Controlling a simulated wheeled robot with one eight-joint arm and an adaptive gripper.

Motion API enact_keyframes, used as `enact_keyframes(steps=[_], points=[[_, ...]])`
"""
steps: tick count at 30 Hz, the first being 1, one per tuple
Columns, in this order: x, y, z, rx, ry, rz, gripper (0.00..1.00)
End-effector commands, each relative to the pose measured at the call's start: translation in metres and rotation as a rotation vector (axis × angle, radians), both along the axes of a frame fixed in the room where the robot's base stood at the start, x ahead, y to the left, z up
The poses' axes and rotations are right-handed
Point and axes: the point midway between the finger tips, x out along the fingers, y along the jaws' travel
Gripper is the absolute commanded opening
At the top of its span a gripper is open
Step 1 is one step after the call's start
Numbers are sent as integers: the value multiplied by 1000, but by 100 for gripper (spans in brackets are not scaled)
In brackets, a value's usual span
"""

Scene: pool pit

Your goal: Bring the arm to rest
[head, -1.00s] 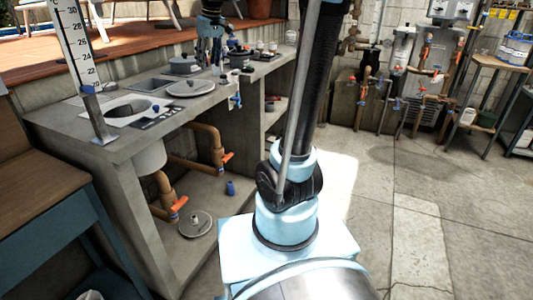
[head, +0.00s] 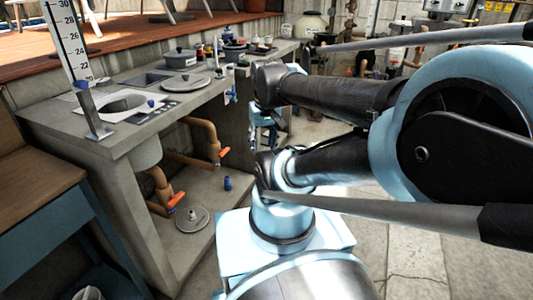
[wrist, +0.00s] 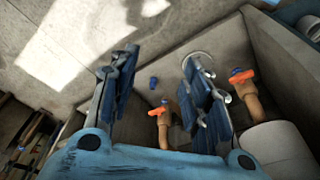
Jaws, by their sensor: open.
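My gripper (wrist: 161,62) is open and empty in the wrist view, its two blue fingers apart with nothing between the tips. It points down toward the lower shelf and floor beside the counter. In the head view my gripper (head: 264,130) hangs beside the counter's right side, small and partly hidden by my arm. My arm is folded, with its elbow out to the right and its forearm running back left. The concrete counter (head: 60,122) stands to the left of my arm.
Under the counter are brown pipes with orange-handled valves (head: 178,199), a blue cap (head: 227,184) and a round grey lid (head: 192,219). A wooden bench (head: 30,170) is at left. Floor shows at right.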

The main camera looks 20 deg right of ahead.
Motion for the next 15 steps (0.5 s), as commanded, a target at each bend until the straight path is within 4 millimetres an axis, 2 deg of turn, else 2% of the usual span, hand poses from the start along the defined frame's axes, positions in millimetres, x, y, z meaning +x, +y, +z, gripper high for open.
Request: enact_keyframes(steps=[3,6,15], points=[[-15,-8,-20,-2,2,-32,44],[-21,-10,-27,-2,3,-44,44],[-21,-10,-28,-2,4,-46,44]])
